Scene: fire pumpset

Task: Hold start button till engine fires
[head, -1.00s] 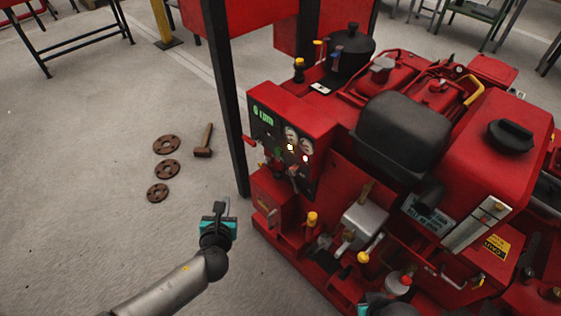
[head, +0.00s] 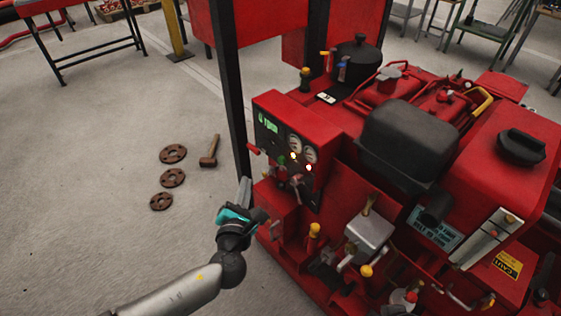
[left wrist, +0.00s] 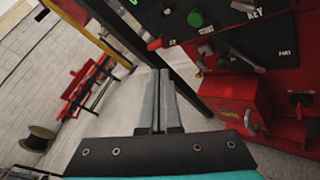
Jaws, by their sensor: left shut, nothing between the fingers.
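The red control panel (head: 272,152) of the pumpset has a green display, two round gauges and small lit lamps. In the left wrist view a round green button (left wrist: 195,18) sits on the black panel plate (left wrist: 250,40), close to the word START. A label KEY is to its right. My left gripper (head: 245,186) is shut and empty, left of and below the panel. In the left wrist view its fingers (left wrist: 161,75) are together and point into the gap left of the panel, apart from the button. My right gripper is not in view.
A black post (head: 230,95) stands close behind the left fingertips. A red lever (head: 253,149) sticks out from the panel's left side. Several rusty flanges, one of them here (head: 172,178), and a hammer (head: 209,150) lie on the floor to the left.

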